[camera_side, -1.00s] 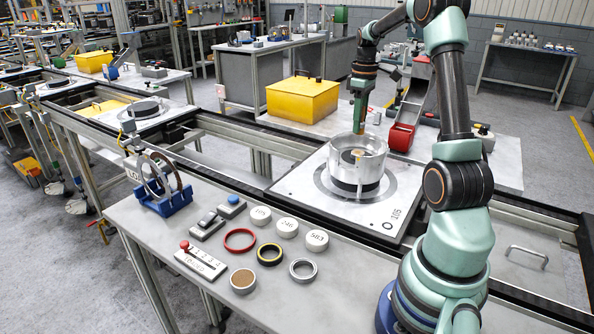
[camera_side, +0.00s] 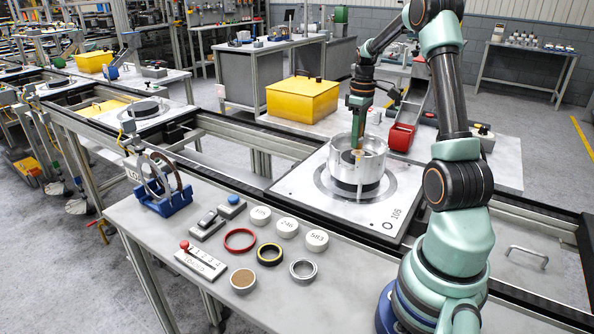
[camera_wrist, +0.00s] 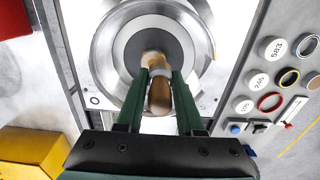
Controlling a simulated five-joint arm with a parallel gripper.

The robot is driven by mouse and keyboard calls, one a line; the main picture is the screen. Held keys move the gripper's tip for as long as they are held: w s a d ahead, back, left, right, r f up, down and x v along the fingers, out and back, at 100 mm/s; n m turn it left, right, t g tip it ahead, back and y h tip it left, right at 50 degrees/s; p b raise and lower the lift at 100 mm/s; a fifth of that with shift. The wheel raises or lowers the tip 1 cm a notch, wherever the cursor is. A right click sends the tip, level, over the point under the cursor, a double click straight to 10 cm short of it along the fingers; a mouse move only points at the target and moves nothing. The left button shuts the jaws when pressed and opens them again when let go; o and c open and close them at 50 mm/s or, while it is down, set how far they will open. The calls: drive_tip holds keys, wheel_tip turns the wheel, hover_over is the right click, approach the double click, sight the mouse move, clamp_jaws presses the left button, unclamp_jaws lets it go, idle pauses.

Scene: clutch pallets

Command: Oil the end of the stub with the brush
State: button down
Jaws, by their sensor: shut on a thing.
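My gripper (camera_side: 357,136) is shut on a brush and points down into the open top of a metal drum (camera_side: 372,178). In the wrist view the brush (camera_wrist: 160,94) has a wooden handle and a pale band, and lies between the green fingers of my gripper (camera_wrist: 160,78). Its far end reaches over the dark round centre (camera_wrist: 172,42) inside the drum's bright rim (camera_wrist: 104,50). The stub cannot be made out; the brush and fingers cover the middle, and I cannot tell whether the brush touches it.
The drum stands on a light pallet (camera_side: 300,188). On the front bench are white numbered pucks (camera_side: 288,227), coloured rings (camera_side: 240,239), a slider box (camera_side: 201,263) and a blue ring stand (camera_side: 168,203). A yellow box (camera_side: 302,99) and a red bin (camera_side: 401,137) stand behind.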

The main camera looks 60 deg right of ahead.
drive_tip(key=shift+f, duration=1)
idle(0.3)
drive_tip(key=shift+d, duration=0.1)
